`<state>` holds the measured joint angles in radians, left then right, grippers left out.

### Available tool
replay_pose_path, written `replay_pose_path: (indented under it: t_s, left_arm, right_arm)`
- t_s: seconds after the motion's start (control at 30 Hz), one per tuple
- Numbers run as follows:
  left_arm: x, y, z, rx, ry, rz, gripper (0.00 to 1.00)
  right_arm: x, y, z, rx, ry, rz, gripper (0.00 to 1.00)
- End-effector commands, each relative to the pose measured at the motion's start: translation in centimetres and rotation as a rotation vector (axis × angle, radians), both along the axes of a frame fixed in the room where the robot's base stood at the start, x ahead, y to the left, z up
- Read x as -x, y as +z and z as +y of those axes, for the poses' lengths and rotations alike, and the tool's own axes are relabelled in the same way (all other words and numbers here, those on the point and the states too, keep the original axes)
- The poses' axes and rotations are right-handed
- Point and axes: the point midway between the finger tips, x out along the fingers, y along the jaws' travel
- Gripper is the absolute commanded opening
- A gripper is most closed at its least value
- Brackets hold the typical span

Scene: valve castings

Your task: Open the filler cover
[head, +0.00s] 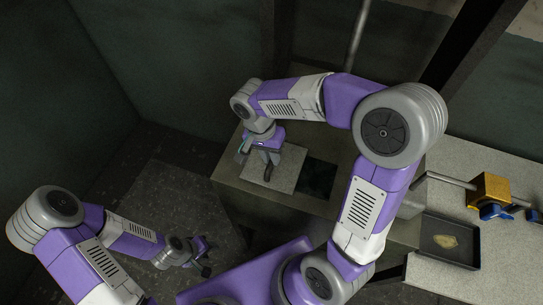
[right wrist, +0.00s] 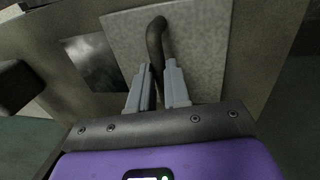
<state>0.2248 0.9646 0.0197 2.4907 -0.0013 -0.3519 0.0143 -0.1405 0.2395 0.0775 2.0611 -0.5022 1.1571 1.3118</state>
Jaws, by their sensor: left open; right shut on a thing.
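The filler cover (head: 287,178) is a light grey flat plate on top of a grey-brown metal cabinet, and it fills much of the right wrist view (right wrist: 205,48). A dark bent handle (head: 268,172) stands on it, also seen in the right wrist view (right wrist: 155,42). A dark square opening (head: 318,178) shows right beside the plate; whether it continues under the plate is hidden. My right gripper (right wrist: 156,88) is shut on the handle, one finger on each side. My left gripper (head: 207,261) is open and empty, low at the left, away from the cabinet.
The cabinet top (head: 335,155) has bare room around the plate. At right, a pale bench holds a dark tray (head: 468,257) with a yellowish lump and a brass block (head: 490,188) with a blue part, joined to a pipe. A post and pipe rise behind.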

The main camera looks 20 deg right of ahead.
Motion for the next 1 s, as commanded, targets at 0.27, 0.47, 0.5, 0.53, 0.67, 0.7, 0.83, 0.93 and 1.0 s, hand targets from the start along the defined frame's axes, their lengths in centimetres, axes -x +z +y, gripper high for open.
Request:
replay_pose_path:
  t_s: [0.27, 0.47, 0.5, 0.53, 0.67, 0.7, 0.83, 0.93, 1.0]
  left_arm:
    - [0.0, 0.0, 0.0, 0.0, 0.0, 0.0, 0.43]
    - [0.0, 0.0, 0.0, 0.0, 0.0, 0.0, 0.43]
    - [0.0, 0.0, 0.0, 0.0, 0.0, 0.0, 0.43]
    - [0.0, 0.0, 0.0, 0.0, 0.0, 0.0, 0.43]
    - [0.0, 0.1, 0.0, 0.0, 0.0, 0.0, 0.43]
    - [0.0, 0.1, 0.0, 0.0, 0.0, 0.0, 0.43]
    - [0.0, 0.3, 0.0, 0.0, 0.0, 0.0, 0.43]
    - [0.0, 0.5, 0.0, 0.0, 0.0, 0.0, 0.43]
    - [0.0, 0.7, 0.0, 0.0, 0.0, 0.0, 0.43]
  right_arm:
    - [-0.1, 0.1, 0.1, 0.0, 0.001, -0.003, 0.3]
    - [-0.1, 0.1, 0.1, 0.0, 0.002, -0.001, 0.42]
    - [-0.1, 0.0, 0.1, 0.0, 0.002, -0.001, 0.42]
    - [-0.1, 0.0, 0.1, 0.0, 0.002, 0.0, 0.42]
    - [-0.1, 0.3, 0.2, 0.0, 0.002, -0.002, 0.42]
    - [-0.2, 0.7, 0.2, 0.0, 0.002, -0.003, 0.42]
    - [-0.5, 2.6, 0.5, -0.002, 0.002, -0.005, 0.42]
    - [-0.8, 4.4, 0.7, 0.0, 0.003, -0.005, 0.42]
    - [-0.9, 5.5, 0.9, -0.001, 0.003, -0.005, 0.42]
